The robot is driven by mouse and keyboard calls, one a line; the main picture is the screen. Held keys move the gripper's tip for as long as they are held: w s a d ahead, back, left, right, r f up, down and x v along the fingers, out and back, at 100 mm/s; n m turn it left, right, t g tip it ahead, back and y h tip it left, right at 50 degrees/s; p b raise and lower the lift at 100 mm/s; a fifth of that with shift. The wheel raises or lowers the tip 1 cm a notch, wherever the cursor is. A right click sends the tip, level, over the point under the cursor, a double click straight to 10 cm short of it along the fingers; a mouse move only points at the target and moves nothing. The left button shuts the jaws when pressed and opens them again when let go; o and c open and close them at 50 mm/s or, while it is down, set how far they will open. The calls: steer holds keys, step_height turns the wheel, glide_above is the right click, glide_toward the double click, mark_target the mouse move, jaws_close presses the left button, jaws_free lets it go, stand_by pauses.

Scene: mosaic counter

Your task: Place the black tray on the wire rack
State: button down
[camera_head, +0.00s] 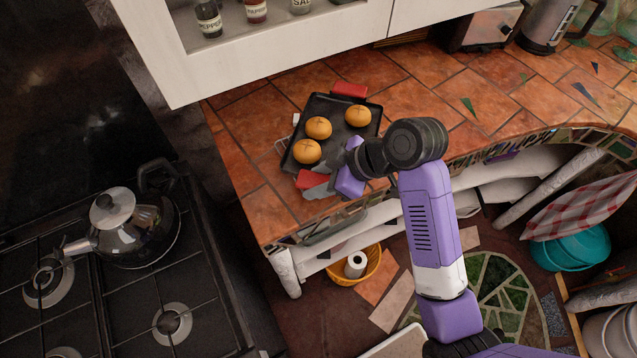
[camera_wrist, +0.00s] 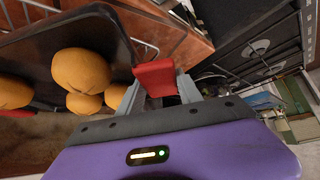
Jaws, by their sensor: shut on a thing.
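My gripper (camera_head: 320,184) is shut on the near red handle, which shows between the fingers in the wrist view (camera_wrist: 155,78). The wire rack (camera_head: 281,145) shows only as thin wires at the tray's left edge; the tray hides most of it. I cannot tell whether the tray touches it.
A stove with a kettle (camera_head: 120,225) stands at the left. A wall cabinet with spice jars (camera_head: 255,10) overhangs the counter behind. A toaster (camera_head: 487,28) and another kettle (camera_head: 548,25) stand at the back right. The counter (camera_head: 420,75) is clear right of the tray.

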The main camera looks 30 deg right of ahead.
steer(key=shift+f, duration=1.9)
steer(key=c, duration=0.8)
jaws_free()
steer(key=shift+s, duration=0.1)
steer(key=v, duration=1.2)
steer(key=shift+a+r+b, duration=0.1)
steer(key=shift+b, duration=0.2)
